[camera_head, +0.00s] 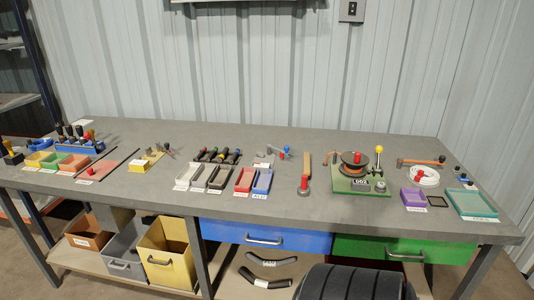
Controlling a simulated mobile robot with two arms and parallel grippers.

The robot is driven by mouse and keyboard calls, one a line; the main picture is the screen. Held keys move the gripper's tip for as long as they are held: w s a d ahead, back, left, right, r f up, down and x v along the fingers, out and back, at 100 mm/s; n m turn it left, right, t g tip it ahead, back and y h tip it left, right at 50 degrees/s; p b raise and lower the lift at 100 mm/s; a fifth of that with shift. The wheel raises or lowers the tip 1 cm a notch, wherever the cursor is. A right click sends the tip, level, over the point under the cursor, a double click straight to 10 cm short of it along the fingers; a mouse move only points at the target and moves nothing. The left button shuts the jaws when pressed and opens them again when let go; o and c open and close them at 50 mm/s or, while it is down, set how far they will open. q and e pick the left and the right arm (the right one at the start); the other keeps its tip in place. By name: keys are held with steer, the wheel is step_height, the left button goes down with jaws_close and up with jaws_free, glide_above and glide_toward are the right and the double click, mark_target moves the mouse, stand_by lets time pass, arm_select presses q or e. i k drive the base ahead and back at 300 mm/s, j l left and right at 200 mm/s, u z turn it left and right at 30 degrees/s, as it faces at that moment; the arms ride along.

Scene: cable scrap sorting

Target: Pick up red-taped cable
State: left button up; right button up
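I cannot make out a cable that clearly carries red tape. A white coiled cable (430,180) lies on the right of the grey workbench (240,212), with a small red item (420,173) at its left side. Two curved black pieces, an upper one (283,263) and a lower one (284,283), each with a white label, lie on the shelf below the bench; I see no red on them. Neither of my grippers is in view.
A green winding stand (345,184) with a spool is right of centre. Small trays, such as a red one (246,180) and a purple one (414,198), line the front. A yellow bin (157,262) stands below. The bench's back middle is mostly clear.

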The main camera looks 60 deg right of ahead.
mark_target(205, 149)
steer(key=i+l+z, duration=0.1)
steer(key=l+z, duration=0.25)
steer(key=z, duration=0.15)
steer(key=i+l+z, duration=0.15)
steer(key=z, duration=0.35)
steer(key=i+l+z, duration=0.25)
steer(key=z, duration=0.2)
steer(key=i+l, duration=0.45)
